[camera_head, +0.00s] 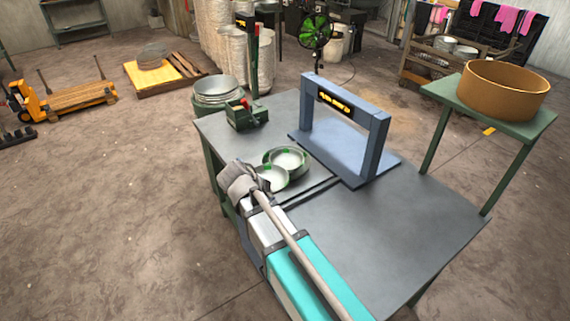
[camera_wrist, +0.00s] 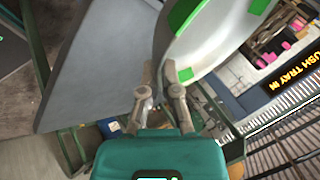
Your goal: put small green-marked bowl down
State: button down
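The small green-marked bowl (camera_head: 272,179) is a pale, shallow metal bowl with green patches on its rim. In the head view it is at the end of my arm, overlapping the near side of a larger green-marked bowl (camera_head: 290,158). In the wrist view the small bowl (camera_wrist: 215,38) is large and close, and its rim passes between the two fingertips. My gripper (camera_head: 255,183) seems closed on that rim; its fingers show in the wrist view (camera_wrist: 158,72). My arm hides part of the bowl. Whether the bowl touches the surface below is unclear.
Bowls lie on a dark grey table (camera_head: 340,240). A blue-grey arch frame (camera_head: 375,145) with a lit sign stands right of them. The table's right front is clear. A side table holds a brown drum (camera_head: 503,92).

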jog(key=shift+m+h, duration=0.3)
jog(key=shift+m, duration=0.1)
jog(key=w+a+r+p, duration=0.1)
jog(key=w+r+p, duration=0.1)
jog(key=w, duration=0.1)
jog(key=w+a+r+p, duration=0.1)
jog(key=w+r+p, duration=0.1)
jog(key=w+a+r+p, duration=0.1)
jog(key=w+r+p, duration=0.1)
jog(key=w, duration=0.1)
jog(key=shift+w+r, duration=0.3)
jog(key=shift+r, duration=0.05)
jog(key=shift+w+f, duration=0.1)
jog(key=w+d+f+b, duration=0.2)
jog(key=w+f+b, duration=0.1)
jog(key=w+d+f+b, duration=0.2)
jog(key=w+d, duration=0.1)
jog(key=w+d+f+b, duration=0.2)
jog(key=w+f+b, duration=0.1)
jog(key=shift+w+d+f+b, duration=0.3)
jog(key=shift+w+d+b, duration=0.05)
jog(key=shift+w+d+f, duration=0.2)
